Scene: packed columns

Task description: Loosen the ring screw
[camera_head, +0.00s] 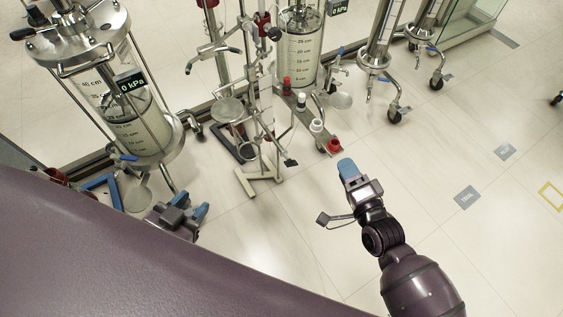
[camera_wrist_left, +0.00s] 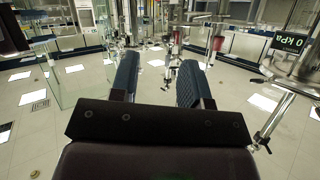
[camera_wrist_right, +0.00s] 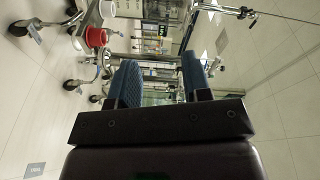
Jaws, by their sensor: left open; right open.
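A lab stand (camera_head: 267,120) with rods, clamps and a ring (camera_head: 229,110) stands in the middle of the head view. Dark red clamp parts (camera_head: 274,33) sit high on its rods. I cannot tell which small part is the ring screw. My left gripper (camera_head: 201,212) is open and empty at the lower left, in front of the stand and apart from it. Its two blue fingers also show spread in the left wrist view (camera_wrist_left: 159,78). My right gripper (camera_head: 347,168) is open and empty to the right of the stand. Its fingers are spread in the right wrist view (camera_wrist_right: 160,75).
A glass column (camera_head: 130,112) with a 0 kPa display stands at the left, another column (camera_head: 300,50) behind the stand. A narrow rack (camera_head: 318,138) holds red and white pots near my right gripper. Steel columns on wheels (camera_head: 380,50) stand behind.

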